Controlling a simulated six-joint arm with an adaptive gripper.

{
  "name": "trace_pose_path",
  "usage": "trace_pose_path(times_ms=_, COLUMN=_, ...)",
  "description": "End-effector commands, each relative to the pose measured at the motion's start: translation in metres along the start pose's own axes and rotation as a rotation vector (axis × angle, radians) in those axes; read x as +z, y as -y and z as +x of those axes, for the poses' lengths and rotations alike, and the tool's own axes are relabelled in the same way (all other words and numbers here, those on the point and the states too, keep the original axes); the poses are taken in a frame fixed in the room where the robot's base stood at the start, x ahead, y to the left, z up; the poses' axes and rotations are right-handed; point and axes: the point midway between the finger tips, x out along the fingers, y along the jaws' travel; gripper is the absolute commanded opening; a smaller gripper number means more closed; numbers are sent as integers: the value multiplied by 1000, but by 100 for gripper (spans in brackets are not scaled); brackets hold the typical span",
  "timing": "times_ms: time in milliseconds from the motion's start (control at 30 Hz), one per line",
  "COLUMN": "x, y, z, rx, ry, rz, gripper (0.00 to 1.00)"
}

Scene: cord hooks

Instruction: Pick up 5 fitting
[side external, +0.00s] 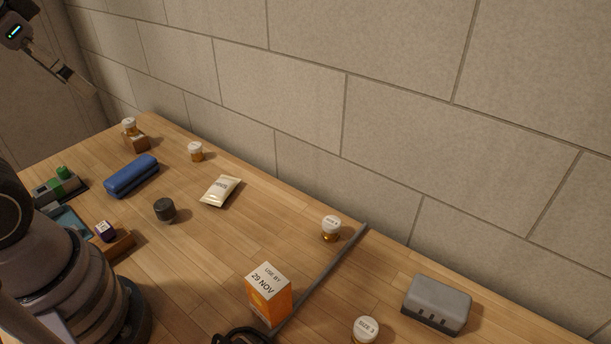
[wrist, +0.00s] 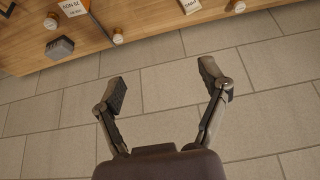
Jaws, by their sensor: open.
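Small amber fittings with white lids stand apart on the wooden table. One in front (side external: 366,330) has a lid that seems to read "SIZE 3". Another (side external: 331,229) stands by the grey rod, its number too small to read. Two more stand farther back, one near the packet (side external: 195,152) and one at the far corner (side external: 129,126); their labels are unreadable, so I cannot tell which is 5. My gripper (side external: 76,80) is high at the upper left, away from the table. In the wrist view my gripper (wrist: 164,83) is open and empty, with fingers wide apart.
An orange-white carton (side external: 268,294), grey rod (side external: 322,276), grey box (side external: 437,303), cream packet (side external: 221,190), dark cylinder (side external: 165,210) and blue case (side external: 132,176) are on the table (side external: 245,235). A block wall (side external: 400,130) runs along the back edge.

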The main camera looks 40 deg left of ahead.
Motion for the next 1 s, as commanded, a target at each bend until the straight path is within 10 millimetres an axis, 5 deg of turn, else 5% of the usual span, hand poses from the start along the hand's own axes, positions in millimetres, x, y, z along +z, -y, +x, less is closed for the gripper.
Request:
trace_pose_path(times_ms=133, x=-6, y=2, z=4, rx=-8, ry=-4, rz=-5, gripper=75)
trace_pose_path(times_ms=267, x=-34, y=14, z=26, rx=-45, ry=-29, rz=-23, gripper=75)
trace_pose_path(times_ms=500, x=-107, y=72, z=115, rx=-148, ry=-137, rz=-55, gripper=75)
trace_pose_path(times_ms=633, x=-128, y=109, z=170, rx=-188, ry=-202, rz=-66, gripper=75)
trace_pose_path(times_ms=833, x=-126, y=165, z=253, rx=-223, ry=-307, rz=-90, gripper=75)
trace_pose_path(times_ms=1000, x=-96, y=204, z=315, rx=-239, ry=-407, rz=-137, gripper=75)
